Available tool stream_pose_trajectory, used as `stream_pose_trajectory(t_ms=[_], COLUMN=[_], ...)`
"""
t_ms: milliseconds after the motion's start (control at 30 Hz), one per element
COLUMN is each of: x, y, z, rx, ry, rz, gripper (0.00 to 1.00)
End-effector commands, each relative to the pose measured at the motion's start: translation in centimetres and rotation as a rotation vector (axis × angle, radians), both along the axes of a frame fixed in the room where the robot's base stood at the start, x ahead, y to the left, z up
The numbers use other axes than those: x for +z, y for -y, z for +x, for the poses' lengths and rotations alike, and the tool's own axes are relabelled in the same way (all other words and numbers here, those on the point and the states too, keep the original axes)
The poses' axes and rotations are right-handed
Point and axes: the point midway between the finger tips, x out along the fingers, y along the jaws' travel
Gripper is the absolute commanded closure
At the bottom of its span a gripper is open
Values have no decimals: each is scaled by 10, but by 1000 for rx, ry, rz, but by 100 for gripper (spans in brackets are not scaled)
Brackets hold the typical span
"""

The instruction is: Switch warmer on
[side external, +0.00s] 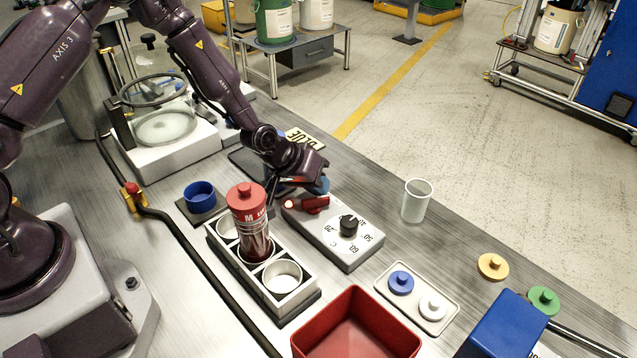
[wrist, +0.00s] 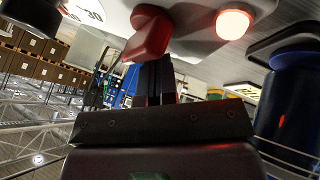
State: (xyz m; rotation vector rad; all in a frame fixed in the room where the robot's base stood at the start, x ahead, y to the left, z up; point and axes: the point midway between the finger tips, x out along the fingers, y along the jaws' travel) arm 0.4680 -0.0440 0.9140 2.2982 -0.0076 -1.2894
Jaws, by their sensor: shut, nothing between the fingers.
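The warmer (side external: 335,236) is a grey box with a black numbered dial (side external: 348,224) and a red switch lever (side external: 313,204) at its far end. The lever is large in the wrist view (wrist: 149,36). A small round lamp (side external: 288,204) sits beside it; in the wrist view the lamp (wrist: 233,24) glows red with a pale centre. My gripper is at the switch end of the warmer. Its dark fingers (wrist: 155,78) are shut and empty, close to the lever; I cannot tell whether they touch it.
A rack (side external: 297,318) holding a red bottle (side external: 247,218) stands left of the warmer. A clear cup (side external: 416,201) stands to its right. A red bin (side external: 356,330), a tray of caps (side external: 417,298) and a blue block (side external: 502,325) are in front. A cable (side external: 190,235) crosses the table.

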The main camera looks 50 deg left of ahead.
Motion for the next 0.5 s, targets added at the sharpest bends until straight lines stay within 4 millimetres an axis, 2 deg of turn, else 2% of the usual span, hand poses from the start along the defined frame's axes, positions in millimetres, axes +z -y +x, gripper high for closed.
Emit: stream_pose_trajectory(t_ms=[300,500], x=[0,-1], y=[-1,-1], z=[-14,-16], rx=[0,-2], ry=[-2,-7], rz=[0,0], gripper=[100,100])
